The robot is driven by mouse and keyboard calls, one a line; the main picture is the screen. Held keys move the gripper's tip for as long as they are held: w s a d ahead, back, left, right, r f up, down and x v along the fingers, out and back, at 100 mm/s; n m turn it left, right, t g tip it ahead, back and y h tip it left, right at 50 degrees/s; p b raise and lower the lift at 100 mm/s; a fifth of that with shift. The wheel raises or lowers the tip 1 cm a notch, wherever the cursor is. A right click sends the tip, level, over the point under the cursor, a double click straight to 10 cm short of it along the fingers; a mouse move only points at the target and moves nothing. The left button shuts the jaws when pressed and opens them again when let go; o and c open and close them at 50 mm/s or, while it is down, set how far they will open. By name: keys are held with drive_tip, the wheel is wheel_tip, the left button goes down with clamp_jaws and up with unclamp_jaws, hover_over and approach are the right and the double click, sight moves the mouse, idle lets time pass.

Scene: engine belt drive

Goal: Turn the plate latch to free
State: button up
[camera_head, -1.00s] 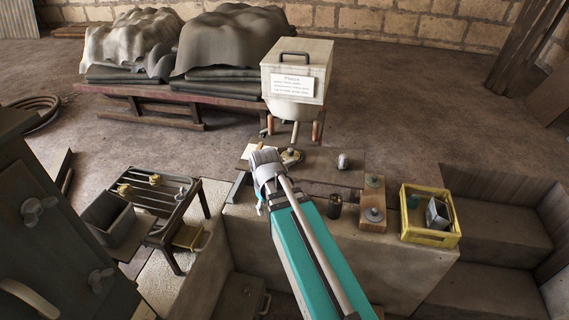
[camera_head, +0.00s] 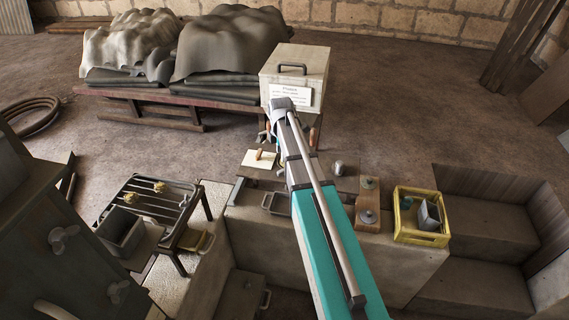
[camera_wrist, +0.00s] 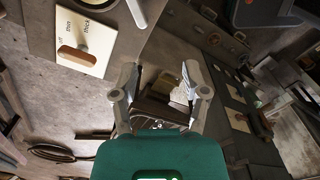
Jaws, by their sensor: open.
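My gripper (camera_wrist: 160,82) is open in the wrist view, with nothing between its fingertips; an olive-brown block (camera_wrist: 168,84) shows beyond them. In the head view my gripper is mostly hidden behind my wrist, in front of the white box. A cream plate (camera_wrist: 88,40) with a brown-orange handle (camera_wrist: 77,57) and printed words, "thin" and "thick" among them, is at the upper left of the wrist view, apart from my fingers. The plate also shows in the head view (camera_head: 258,166), left of my arm. I cannot tell for certain which part is the plate latch.
A white lidded box (camera_head: 297,66) stands behind the bench (camera_head: 350,255). A yellow crate (camera_head: 421,238) is at the bench's right end. A slatted table (camera_head: 158,205) stands left. A low rack (camera_head: 180,108) with covered heaps is behind. Open floor lies at the right back.

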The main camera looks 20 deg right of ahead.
drive_tip(key=w+d+n, duration=0.1)
drive_tip(key=w+d+r+n, duration=0.1)
drive_tip(key=w+d+r+n+p, duration=0.1)
drive_tip(key=shift+w, duration=0.3)
drive_tip(key=shift+f, duration=0.2)
wheel_tip(320, 180, down, 14)
drive_tip(key=b, duration=1.3)
drive_tip(key=shift+r+b, duration=0.25)
drive_tip(key=shift+b, duration=0.05)
idle(0.3)
clamp_jaws()
drive_tip(key=shift+a, duration=0.2)
drive_tip(key=shift+d, duration=0.15)
